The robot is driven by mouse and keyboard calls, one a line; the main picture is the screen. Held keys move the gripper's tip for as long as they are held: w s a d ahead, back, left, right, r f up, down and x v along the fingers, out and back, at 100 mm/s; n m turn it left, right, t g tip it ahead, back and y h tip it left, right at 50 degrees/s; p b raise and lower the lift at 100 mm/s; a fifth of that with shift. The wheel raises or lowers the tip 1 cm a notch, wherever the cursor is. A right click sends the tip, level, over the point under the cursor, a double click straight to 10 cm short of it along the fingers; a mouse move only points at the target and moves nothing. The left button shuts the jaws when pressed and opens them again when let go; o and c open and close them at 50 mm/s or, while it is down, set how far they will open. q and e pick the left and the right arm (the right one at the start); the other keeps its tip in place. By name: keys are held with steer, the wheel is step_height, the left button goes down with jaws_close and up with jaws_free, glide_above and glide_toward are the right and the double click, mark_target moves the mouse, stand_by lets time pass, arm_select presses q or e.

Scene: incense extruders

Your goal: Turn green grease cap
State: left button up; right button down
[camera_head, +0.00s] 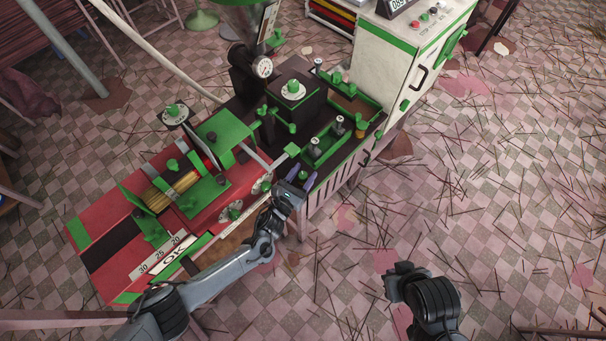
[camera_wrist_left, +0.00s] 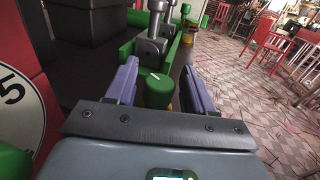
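A green grease cap (camera_wrist_left: 158,92) with a white mark on top and a yellowish base shows in the left wrist view. It stands upright between the two purple fingers of my left gripper (camera_wrist_left: 157,85), which are apart with a gap to the cap on each side. In the head view my left gripper (camera_head: 303,178) is at the front edge of the machine (camera_head: 330,185), and I cannot clearly make out the cap between its fingers.
Another green cap on an amber base (camera_head: 361,130) stands farther along the machine's edge. Metal posts with green fittings (camera_wrist_left: 155,30) rise just beyond the cap. A white cabinet (camera_head: 385,60) stands at the back right. The checkered floor (camera_head: 480,200) is strewn with thin sticks.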

arm_select(q)
steer(key=shift+s, duration=0.1)
steer(key=p+v, duration=0.2)
steer(key=v, duration=0.8)
steer(key=shift+s+a+p, duration=0.2)
steer(key=shift+s+p, duration=0.05)
steer(key=shift+p, duration=0.15)
